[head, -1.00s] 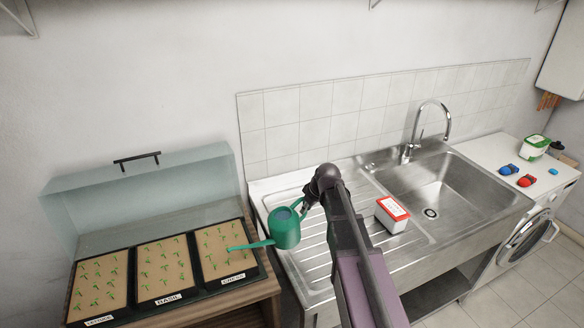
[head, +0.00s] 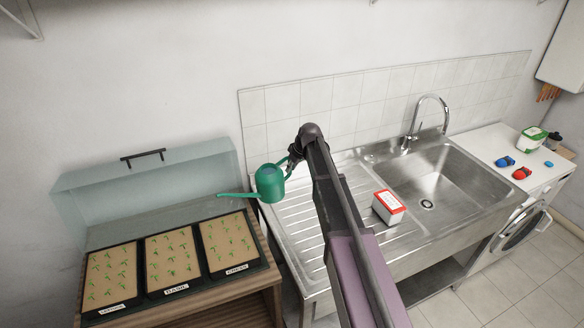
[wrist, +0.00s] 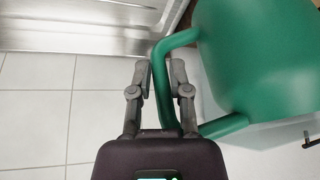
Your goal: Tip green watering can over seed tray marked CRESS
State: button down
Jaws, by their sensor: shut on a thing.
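The green watering can (head: 270,184) hangs above the left end of the drainer, its spout pointing left. In the head view the spout tip shows behind the far edge of the CRESS seed tray (head: 228,243), against the clear lid. The can looks roughly level, and no water shows. My gripper (head: 292,160) is shut on the can's handle, to the right of its body. In the wrist view the green handle (wrist: 163,85) passes between the fingers of my gripper (wrist: 160,75). The CRESS tray is the rightmost of three and holds small seedlings.
The BASIL tray (head: 171,262) and another tray (head: 111,278) lie left of CRESS. The raised clear lid (head: 150,190) stands behind them. A red-and-white box (head: 388,207) stands on the drainer beside the sink (head: 440,185). The tap (head: 425,115) is farther right.

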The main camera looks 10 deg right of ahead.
jog(key=shift+f+b, duration=3)
jog(key=shift+r, duration=0.15)
notch_tip(320, 180, up, 3)
jog(key=p, duration=0.3)
jog(key=shift+r+p, duration=0.2)
jog(key=shift+p, duration=0.15)
jog(key=shift+d, duration=0.1)
